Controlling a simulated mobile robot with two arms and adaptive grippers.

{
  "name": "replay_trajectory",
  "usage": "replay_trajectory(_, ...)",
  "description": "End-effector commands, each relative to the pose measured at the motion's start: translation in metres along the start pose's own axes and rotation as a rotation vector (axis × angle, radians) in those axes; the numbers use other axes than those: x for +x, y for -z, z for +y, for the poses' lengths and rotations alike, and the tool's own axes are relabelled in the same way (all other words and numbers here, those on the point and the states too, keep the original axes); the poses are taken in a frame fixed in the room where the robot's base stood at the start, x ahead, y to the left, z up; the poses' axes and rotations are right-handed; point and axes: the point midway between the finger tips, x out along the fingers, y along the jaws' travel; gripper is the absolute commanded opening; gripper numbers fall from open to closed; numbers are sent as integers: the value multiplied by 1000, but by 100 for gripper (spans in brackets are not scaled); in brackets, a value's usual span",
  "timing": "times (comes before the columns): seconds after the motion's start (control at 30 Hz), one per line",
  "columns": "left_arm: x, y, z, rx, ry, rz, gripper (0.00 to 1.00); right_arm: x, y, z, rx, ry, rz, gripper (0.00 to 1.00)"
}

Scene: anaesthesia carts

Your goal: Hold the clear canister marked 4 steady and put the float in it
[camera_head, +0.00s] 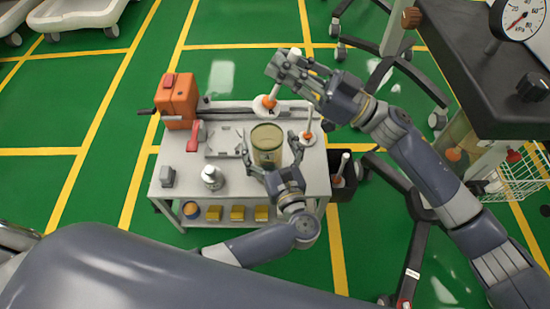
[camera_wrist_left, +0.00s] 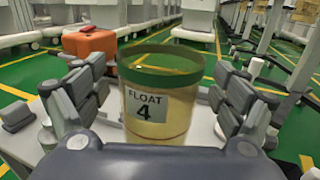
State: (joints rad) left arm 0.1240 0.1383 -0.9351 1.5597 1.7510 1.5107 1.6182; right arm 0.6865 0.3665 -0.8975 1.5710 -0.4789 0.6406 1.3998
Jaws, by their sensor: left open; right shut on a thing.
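The clear canister (camera_head: 267,147) stands upright on the white cart; its label reads FLOAT 4 in the left wrist view (camera_wrist_left: 158,108). My left gripper (camera_head: 271,157) is open, with one finger on each side of the canister. In the left wrist view, small gaps show between the fingers and its wall. My right gripper (camera_head: 290,72) is shut on the float (camera_head: 270,102), which has a white stem, an orange part and a pale disc. The float hangs tilted, disc end down, and appears beyond the canister's rim. The gripper partly hides its stem.
On the cart top (camera_head: 236,184) are an orange case (camera_head: 178,99), a red-handled item (camera_head: 195,136) and a metal weight-like piece (camera_head: 212,177). Another float-like piece (camera_head: 307,135) stands right of the canister. A black bin (camera_head: 342,181) stands beside the cart. A dark bench with a gauge (camera_head: 519,17) is at upper right.

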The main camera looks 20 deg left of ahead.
Motion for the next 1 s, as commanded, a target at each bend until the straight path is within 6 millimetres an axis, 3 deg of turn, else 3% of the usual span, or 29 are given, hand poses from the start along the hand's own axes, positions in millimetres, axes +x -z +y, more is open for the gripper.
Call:
replay_trajectory(0.2, 14, 0, 0, 1, 0, 0, 90, 0, 0, 0, 0, 0, 1, 0)
replay_trajectory(0.47, 15, 0, 0, 1, 0, 0, 90, 0, 0, 0, 0, 0, 1, 0)
replay_trajectory(0.73, 15, 0, 0, 0, 0, 0, 33, 0, 0, 0, 0, 0, 1, 0)
replay_trajectory(1.0, 14, 0, 0, 0, 0, 0, 33, -2, -7, 0, 2, -1, 0, 0)
